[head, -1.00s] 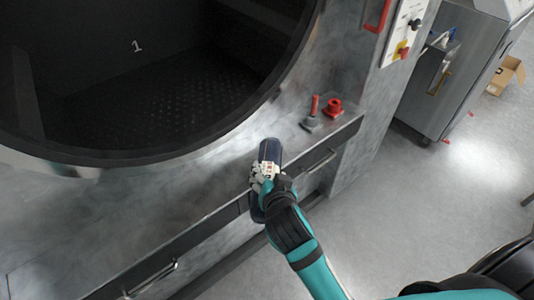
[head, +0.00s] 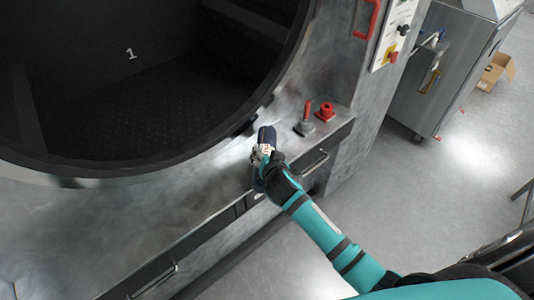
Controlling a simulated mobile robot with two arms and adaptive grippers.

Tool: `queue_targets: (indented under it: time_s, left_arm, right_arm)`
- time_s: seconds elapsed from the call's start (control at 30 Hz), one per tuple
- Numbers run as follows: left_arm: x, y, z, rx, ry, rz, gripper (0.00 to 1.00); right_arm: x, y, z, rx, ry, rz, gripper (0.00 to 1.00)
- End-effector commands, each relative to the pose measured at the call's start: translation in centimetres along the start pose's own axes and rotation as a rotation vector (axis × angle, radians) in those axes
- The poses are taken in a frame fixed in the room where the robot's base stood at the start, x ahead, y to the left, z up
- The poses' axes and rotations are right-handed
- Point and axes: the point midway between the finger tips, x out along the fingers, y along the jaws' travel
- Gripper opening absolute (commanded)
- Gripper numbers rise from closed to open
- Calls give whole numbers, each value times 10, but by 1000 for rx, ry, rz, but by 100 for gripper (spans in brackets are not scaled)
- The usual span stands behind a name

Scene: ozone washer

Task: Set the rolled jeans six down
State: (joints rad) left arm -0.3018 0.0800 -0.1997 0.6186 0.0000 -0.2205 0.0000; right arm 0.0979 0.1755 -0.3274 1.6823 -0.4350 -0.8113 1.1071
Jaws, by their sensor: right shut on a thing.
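The rolled jeans (head: 267,136) are a dark blue roll at the front ledge (head: 205,188) of the washer. My right gripper (head: 263,153) is shut on the roll around its middle. The far end of the roll shows above the gripper, and part of the near end shows below it. The gripper and wrist hide the rest. I cannot tell whether the roll touches the ledge. My left gripper is not in view.
The large dark round washer opening (head: 150,80), marked 1, lies behind and left. A red-handled lever (head: 305,120) and a red button (head: 325,112) stand on the ledge to the right. Drawer handles line the front. A steel cabinet (head: 440,70) and cardboard box (head: 494,74) stand right.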

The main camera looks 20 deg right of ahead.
Motion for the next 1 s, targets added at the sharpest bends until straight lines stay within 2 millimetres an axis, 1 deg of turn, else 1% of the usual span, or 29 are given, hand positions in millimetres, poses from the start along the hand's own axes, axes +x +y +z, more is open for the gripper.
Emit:
queue_targets:
  time_s: [0.17,0.27,0.3,0.43,0.47,0.67,0.77,0.87,0.97,1.0]
  left_arm:
    - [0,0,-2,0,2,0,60]
    - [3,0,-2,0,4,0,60]
    - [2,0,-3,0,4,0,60]
    - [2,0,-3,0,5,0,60]
    - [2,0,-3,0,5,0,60]
    - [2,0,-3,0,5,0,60]
    - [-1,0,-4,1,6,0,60]
    - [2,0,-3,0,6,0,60]
    - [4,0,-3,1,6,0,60]
    - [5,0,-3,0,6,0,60]
  right_arm:
    - [0,-1,-1,0,3,-2,10]
    - [1,0,2,1,3,-2,10]
    - [1,1,2,0,0,0,62]
    - [1,1,2,0,0,0,79]
    - [1,1,2,-1,0,0,81]
    - [1,1,2,-1,0,0,81]
    - [-1,-1,-2,-1,1,0,81]
    - [-10,0,2,0,-1,0,81]
    - [-27,0,2,2,-1,-1,81]
    - [-36,0,2,2,-1,-2,81]
